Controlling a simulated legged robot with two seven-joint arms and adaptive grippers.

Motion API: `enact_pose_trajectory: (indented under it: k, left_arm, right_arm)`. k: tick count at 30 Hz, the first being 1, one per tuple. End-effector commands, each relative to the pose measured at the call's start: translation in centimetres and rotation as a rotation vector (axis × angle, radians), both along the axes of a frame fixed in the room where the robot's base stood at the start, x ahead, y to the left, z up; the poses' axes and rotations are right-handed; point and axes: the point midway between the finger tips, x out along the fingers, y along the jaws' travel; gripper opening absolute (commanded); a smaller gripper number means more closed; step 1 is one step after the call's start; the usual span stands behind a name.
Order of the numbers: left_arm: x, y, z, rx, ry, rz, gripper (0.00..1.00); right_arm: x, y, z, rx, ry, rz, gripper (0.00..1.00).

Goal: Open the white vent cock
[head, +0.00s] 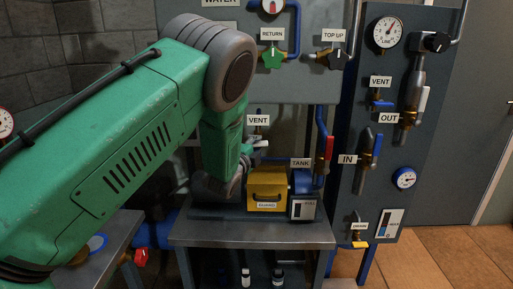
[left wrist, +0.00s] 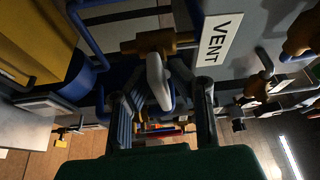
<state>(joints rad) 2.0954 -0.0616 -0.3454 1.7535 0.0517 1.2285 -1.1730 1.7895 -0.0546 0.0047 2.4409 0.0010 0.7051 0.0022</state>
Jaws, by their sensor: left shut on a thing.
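The white vent cock handle (left wrist: 157,82) hangs from a brass valve body (left wrist: 160,42) in the left wrist view. The VENT label (left wrist: 219,40) is beside it. My left gripper (left wrist: 166,100) has its fingers on both sides of the white handle and is shut on it. In the head view my green left arm reaches across, and the gripper is small and partly hidden by its own wrist, below the VENT label (head: 257,120). The cock itself is hard to make out there. My right gripper is in neither view.
A yellow box (head: 267,190) and a blue-grey device (head: 302,199) stand on the metal bench (head: 250,231) just below the cock. A red-handled TANK valve (head: 328,148) is to the right. The right panel has another VENT valve with a blue handle (head: 383,103).

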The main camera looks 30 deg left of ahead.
Motion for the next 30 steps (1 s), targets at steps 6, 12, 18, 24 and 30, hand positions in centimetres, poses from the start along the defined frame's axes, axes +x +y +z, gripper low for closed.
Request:
enact_pose_trajectory:
  k: [6,12,18,24,30]
  left_arm:
    - [-0.1,-0.7,-1.0,-0.144,-0.073,-0.011,0.0]
    - [-0.1,-0.7,-1.1,-0.305,-0.171,-0.01,0.0]
    - [-0.1,-0.8,-1.1,-0.468,-0.269,-0.01,0.0]
    - [0.0,-0.8,-1.0,-0.629,-0.368,-0.009,0.0]
    - [0.0,-0.7,-1.0,-0.792,-0.468,-0.007,0.0]
  right_arm:
    - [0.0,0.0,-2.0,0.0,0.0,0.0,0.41]
    - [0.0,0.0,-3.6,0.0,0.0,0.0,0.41]
    - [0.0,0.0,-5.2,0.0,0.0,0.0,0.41]
    - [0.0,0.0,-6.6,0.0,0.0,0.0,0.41]
    - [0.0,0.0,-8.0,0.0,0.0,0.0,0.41]
